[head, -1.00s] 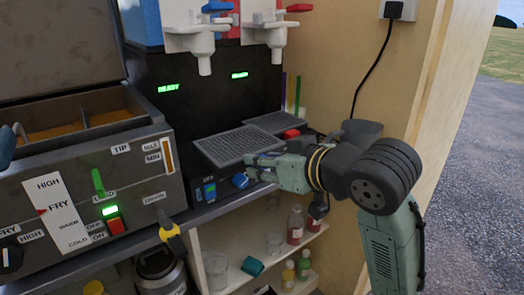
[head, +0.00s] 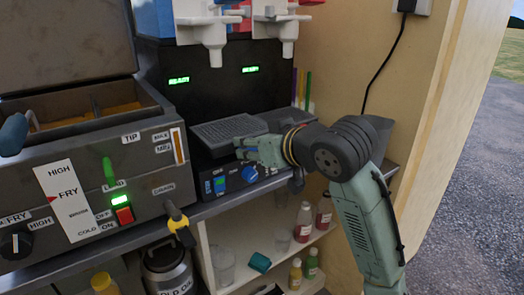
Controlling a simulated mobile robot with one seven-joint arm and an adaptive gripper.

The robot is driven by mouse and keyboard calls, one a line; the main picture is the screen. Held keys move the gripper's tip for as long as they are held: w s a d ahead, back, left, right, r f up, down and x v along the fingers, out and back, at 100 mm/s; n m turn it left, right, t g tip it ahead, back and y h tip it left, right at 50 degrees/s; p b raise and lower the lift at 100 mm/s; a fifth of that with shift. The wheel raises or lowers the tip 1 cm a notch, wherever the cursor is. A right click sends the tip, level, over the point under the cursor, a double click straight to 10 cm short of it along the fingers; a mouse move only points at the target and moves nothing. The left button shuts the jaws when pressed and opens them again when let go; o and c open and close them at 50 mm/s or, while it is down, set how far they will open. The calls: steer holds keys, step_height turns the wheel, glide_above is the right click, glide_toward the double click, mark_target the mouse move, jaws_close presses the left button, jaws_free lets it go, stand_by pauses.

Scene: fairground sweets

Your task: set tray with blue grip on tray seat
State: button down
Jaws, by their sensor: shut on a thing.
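The held drip tray (head: 228,131) is a dark grey ribbed tray at the left of the drinks machine's base, below the left white tap. My gripper (head: 241,151) is shut on its front edge, coming in from the right. The blue grip is hidden by the fingers. The tray looks about level, over or in the left tray seat. The seat is hidden beneath it, and I cannot tell whether the tray rests fully down.
A second dark tray (head: 278,119) lies to the right, partly behind my arm. A blue knob (head: 250,174) and lit switch (head: 219,184) are on the machine's front. White taps (head: 210,53) hang above. The fryer (head: 100,175) stands close on the left.

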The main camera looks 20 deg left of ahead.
steer(key=x, duration=0.3)
steer(key=shift+w+a+f+b, duration=0.1)
steer(key=shift+a+b, duration=0.05)
steer(key=shift+b, duration=0.25)
steer(key=shift+w+a+f+b, duration=0.25)
steer(key=shift+w+a+f, duration=0.15)
steer(key=shift+f, duration=0.1)
steer(key=shift+w+a+f+b, duration=0.2)
steer(key=shift+w+a+f, duration=0.1)
steer(key=shift+a+f, duration=0.2)
steer(key=shift+f, duration=0.15)
steer(key=c, duration=1.1)
jaws_free()
steer(key=shift+o, duration=0.2)
steer(key=shift+d, duration=0.15)
